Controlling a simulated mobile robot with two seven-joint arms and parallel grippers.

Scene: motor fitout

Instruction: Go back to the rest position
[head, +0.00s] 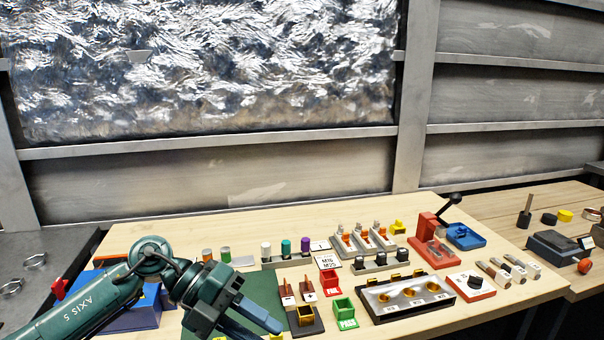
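My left arm comes in from the lower left, green and marked AXIS 5. Its gripper (258,326) has blue fingers pointing down and right, over the front of the green mat (262,288) on the workbench. The two fingers stand apart with nothing visible between them; the lower one is partly cut off by the frame edge. My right gripper is not in view.
Right of the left gripper are a black holder (306,322), a green PASS bin (345,313) and a red bin (329,282). A black-framed tray (408,296), red press (433,240) and blue fixture (465,236) stand farther right. A blue box (140,312) sits behind my arm.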

